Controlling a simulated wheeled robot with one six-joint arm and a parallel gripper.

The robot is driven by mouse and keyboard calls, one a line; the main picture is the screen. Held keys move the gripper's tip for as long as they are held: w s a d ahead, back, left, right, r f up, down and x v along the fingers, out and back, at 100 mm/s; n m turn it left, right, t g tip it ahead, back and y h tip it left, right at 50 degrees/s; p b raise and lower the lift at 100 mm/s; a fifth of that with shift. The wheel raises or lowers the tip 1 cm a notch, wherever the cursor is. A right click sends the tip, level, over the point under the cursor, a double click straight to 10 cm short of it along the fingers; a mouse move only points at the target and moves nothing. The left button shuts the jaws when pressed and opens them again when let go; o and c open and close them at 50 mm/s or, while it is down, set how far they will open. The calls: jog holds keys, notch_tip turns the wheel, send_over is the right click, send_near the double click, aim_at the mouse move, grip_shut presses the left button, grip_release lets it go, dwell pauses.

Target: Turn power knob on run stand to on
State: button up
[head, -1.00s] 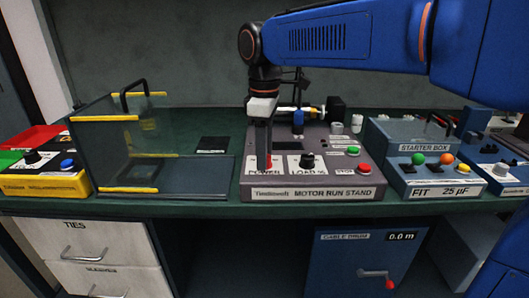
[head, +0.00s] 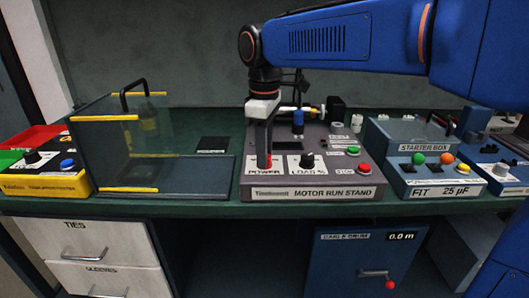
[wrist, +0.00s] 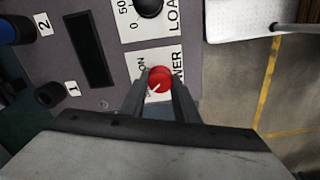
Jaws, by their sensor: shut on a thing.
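The motor run stand (head: 318,193) is a grey box on the green bench, with a sloped front panel. Its red power knob (wrist: 159,79) sits on a white label at the panel's left; the label's "ON" mark shows beside it in the wrist view. The knob's white pointer line is partly visible, aimed toward the lower left of that view. My gripper (head: 264,160) points down over the panel's left end. In the wrist view its two fingers (wrist: 160,100) are shut around the red knob, one on each side. The fingers hide part of the label.
The black load knob (head: 307,161) and a red stop button (head: 365,169) lie to the right on the same panel. A clear guard box (head: 104,150) with yellow edges stands left. The starter box (head: 424,148) stands right.

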jog(key=m, duration=0.8)
jog(key=shift+m, duration=0.4)
jog(key=m, duration=0.4)
jog(key=shift+m, duration=2.1)
jog(key=o, duration=1.1)
jog(key=shift+c, duration=0.2)
jog(key=shift+r, duration=0.1)
notch_tip(320, 180, up, 17)
